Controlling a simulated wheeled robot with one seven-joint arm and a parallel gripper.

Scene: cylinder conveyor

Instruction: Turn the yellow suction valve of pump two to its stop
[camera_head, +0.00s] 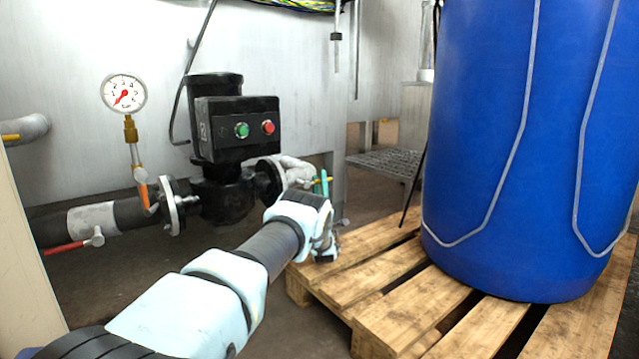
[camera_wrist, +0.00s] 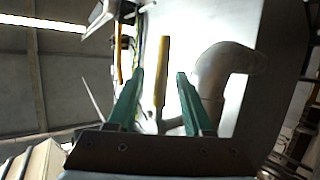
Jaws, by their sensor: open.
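The pump (camera_head: 222,190) is black, and its box has a green and a red button and a marking that looks like a 2. A yellow valve handle (camera_head: 329,180) shows in small part at its right, by the grey pipe (camera_head: 297,170). In the wrist view the yellow handle (camera_wrist: 162,72) stands upright between the green fingers. My gripper (camera_head: 323,178) is open there, and its fingertips (camera_wrist: 160,74) have a gap on both sides of the handle. I cannot tell how deep the handle lies between them. The valve body is mostly hidden.
A blue drum (camera_head: 520,150) stands on a wooden pallet (camera_head: 390,320) to the right of my arm. A gauge (camera_head: 124,93), an orange lever (camera_head: 143,190) and a red lever (camera_head: 64,248) are at the left. Another yellow handle (camera_head: 10,137) is at the left edge.

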